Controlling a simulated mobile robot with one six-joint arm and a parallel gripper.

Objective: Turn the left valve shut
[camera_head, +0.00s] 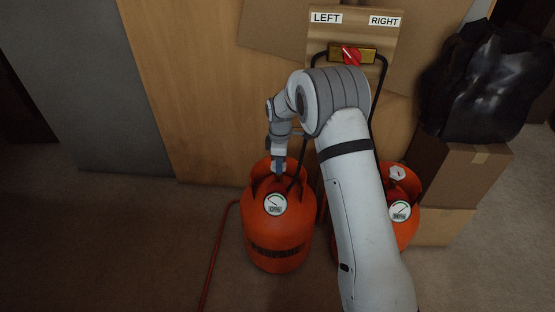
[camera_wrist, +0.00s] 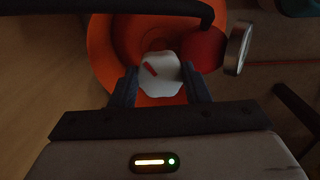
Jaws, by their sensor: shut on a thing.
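The left orange gas bottle (camera_head: 277,244) stands upright on the floor with a round gauge (camera_head: 275,204) on its front reading about 0%. My gripper (camera_head: 279,174) reaches down onto its top. In the wrist view, the left valve, a white knob (camera_wrist: 160,74) with a red mark, sits between my two dark fingers (camera_wrist: 158,88), which are shut on it. In the head view my gripper hides that knob. The right orange bottle (camera_head: 407,226) has its own white valve knob (camera_head: 397,173) and a gauge (camera_head: 399,211); my arm covers part of it.
A board (camera_head: 355,30) labelled LEFT and RIGHT carries a brass changeover block with a red lever (camera_head: 351,55). Black hoses (camera_head: 382,75) run down from it. Cardboard boxes (camera_head: 459,177) with a black bag (camera_head: 486,85) stand right. A red hose (camera_head: 217,255) lies on the floor.

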